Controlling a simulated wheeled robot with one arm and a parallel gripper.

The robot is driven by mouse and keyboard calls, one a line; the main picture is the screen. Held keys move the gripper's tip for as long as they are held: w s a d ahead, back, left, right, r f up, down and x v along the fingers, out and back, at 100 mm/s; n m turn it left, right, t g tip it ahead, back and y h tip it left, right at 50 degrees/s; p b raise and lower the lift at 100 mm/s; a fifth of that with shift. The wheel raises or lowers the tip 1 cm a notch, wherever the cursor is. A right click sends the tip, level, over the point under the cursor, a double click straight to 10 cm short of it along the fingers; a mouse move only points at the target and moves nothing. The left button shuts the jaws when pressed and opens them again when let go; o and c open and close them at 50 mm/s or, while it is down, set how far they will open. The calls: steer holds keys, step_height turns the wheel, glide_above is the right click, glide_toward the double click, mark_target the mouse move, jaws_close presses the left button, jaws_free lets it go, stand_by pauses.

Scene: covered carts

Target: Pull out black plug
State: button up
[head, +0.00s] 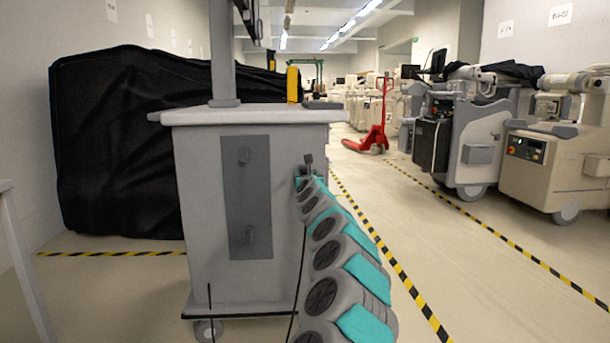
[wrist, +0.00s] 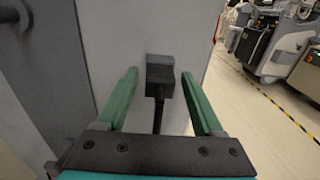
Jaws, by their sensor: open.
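The black plug (wrist: 160,68) is a small dark block on the light grey side of the cart (head: 237,220). Its black cable (wrist: 158,115) hangs down from it. In the wrist view my gripper (wrist: 159,76) has one green finger on each side of the plug, with a visible gap on both sides. The fingers are open and hold nothing. In the head view the plug (head: 308,159) is a small dark shape at the cart's right edge, just above the end of my arm. Where it enters the cart is hidden.
A black-covered bulk (head: 120,150) stands behind the cart at left. Yellow-black floor tape (head: 395,260) runs along the right. Grey machines (head: 470,140) line the right wall, and a red pallet jack (head: 376,138) stands farther back. The aisle floor between is clear.

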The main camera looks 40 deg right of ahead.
jaws_close()
stand_by(0.7)
steer(key=shift+s+a, duration=0.1)
stand_by(0.9)
steer(key=shift+s+a+r+p, duration=0.1)
steer(key=shift+s+p, duration=0.2)
steer(key=shift+p, duration=0.2)
steer(key=shift+p+v, duration=1.15)
steer(key=shift+v, duration=1.4)
steer(key=shift+a, duration=0.1)
